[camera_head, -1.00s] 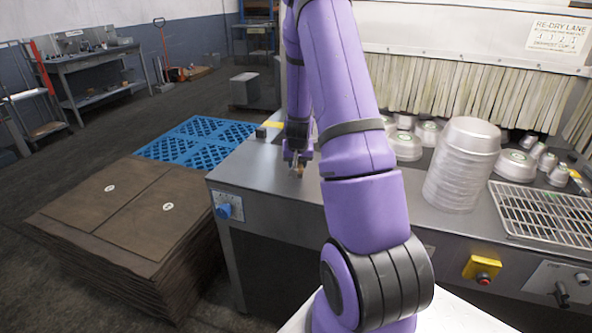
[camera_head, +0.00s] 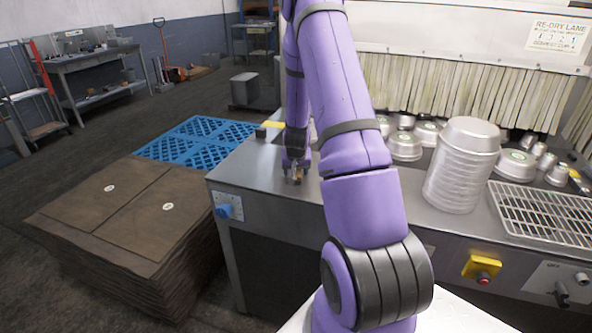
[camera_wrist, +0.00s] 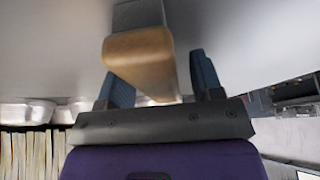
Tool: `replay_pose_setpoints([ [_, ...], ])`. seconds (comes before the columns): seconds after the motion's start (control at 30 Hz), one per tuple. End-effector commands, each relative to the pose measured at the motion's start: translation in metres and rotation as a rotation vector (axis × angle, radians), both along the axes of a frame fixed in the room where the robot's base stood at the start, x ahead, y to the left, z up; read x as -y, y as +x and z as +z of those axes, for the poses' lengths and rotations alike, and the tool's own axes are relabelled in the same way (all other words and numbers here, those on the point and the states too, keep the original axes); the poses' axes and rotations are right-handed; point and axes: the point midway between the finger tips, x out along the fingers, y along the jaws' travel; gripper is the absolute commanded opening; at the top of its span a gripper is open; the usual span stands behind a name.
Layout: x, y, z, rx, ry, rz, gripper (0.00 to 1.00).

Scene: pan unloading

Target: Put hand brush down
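The hand brush has a tan wooden handle, which shows in the wrist view (camera_wrist: 145,58) and as a small brown spot low at my gripper in the head view (camera_head: 297,176). My gripper (camera_head: 295,168) is low over the left end of the grey metal counter (camera_head: 255,185). In the wrist view, its blue fingers (camera_wrist: 163,80) stand apart on either side of the handle. A narrow gap shows between the handle and the right finger; the handle overlaps the left finger. The brush's far end is mostly hidden, and I cannot tell its contact with the counter.
A tall stack of metal pans (camera_head: 460,170) and a wire rack (camera_head: 545,215) stand on the counter to the right. Several upturned pans (camera_head: 405,146) sit behind. A brown stack of sheets (camera_head: 120,215) and blue pallets (camera_head: 195,140) are left. Counter around my gripper is mostly clear.

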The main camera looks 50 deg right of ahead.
Motion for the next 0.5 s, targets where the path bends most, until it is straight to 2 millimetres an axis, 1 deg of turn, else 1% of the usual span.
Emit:
replay_pose_setpoints([
  [0.3,0.001,-0.001,0.001,-0.001,-0.001,-0.002,0.61],
  [0.43,-0.001,-0.002,0.009,-0.001,-0.001,-0.002,0.61],
  [0.5,-0.003,-0.004,0.017,-0.001,-0.001,0.0,0.61],
])
